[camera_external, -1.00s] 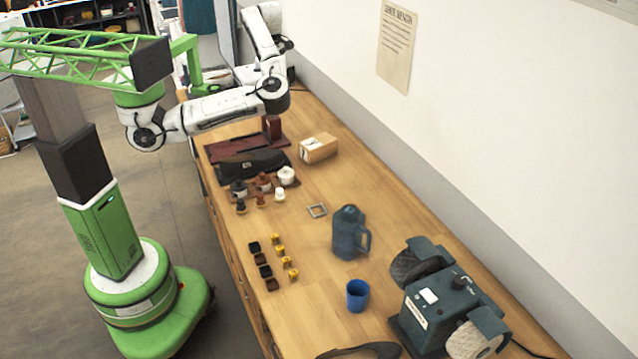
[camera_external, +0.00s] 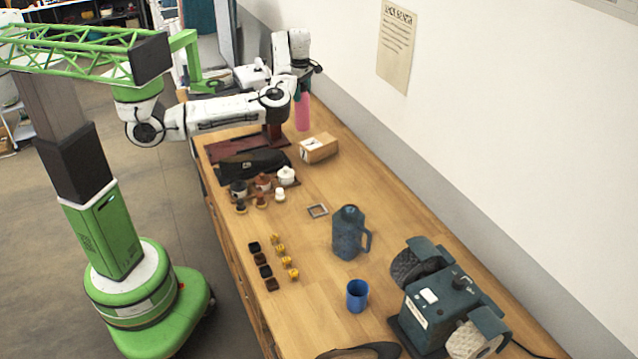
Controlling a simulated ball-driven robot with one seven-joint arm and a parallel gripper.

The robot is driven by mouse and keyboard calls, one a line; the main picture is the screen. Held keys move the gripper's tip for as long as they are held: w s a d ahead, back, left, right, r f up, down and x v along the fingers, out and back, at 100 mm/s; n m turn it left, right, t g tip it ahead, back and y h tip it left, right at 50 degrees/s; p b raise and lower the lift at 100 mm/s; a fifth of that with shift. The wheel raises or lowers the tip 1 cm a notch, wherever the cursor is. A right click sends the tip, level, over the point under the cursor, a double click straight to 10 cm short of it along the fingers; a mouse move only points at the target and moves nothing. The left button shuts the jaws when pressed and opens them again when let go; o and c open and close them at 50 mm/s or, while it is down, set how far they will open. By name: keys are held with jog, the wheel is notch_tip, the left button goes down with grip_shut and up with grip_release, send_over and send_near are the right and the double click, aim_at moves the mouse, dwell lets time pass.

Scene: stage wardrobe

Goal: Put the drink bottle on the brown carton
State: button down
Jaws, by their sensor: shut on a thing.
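A pink drink bottle (camera_external: 303,113) with a dark top hangs upright below my gripper (camera_external: 302,87) at the back of the bench. My gripper is shut on its top. The fingers are small and partly hard to make out. The brown carton (camera_external: 318,148) lies on the bench with a pale label on its side. The bottle is behind the carton in the picture and appears higher than its top. I cannot tell the exact gap between them.
Left of the carton are a dark red stand (camera_external: 273,137) and a black folded item (camera_external: 254,163). Small pots stand in front of these. A blue jug (camera_external: 349,233), a blue cup (camera_external: 357,295) and a grinder (camera_external: 437,304) stand nearer. The wall runs along the right.

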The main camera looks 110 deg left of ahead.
notch_tip(320, 180, down, 8)
jog(key=w+a+p, duration=0.1)
jog(key=w+a, duration=0.1)
jog(key=shift+w+a+r, duration=0.2)
jog(key=shift+w+a, duration=0.05)
jog(key=shift+w, duration=0.05)
jog(key=shift+f+p, duration=0.1)
jog(key=shift+p, duration=0.2)
jog(key=shift+c, duration=1.2)
grip_release()
notch_tip(320, 180, up, 12)
jog(key=p, duration=1)
jog(key=shift+d, duration=0.1)
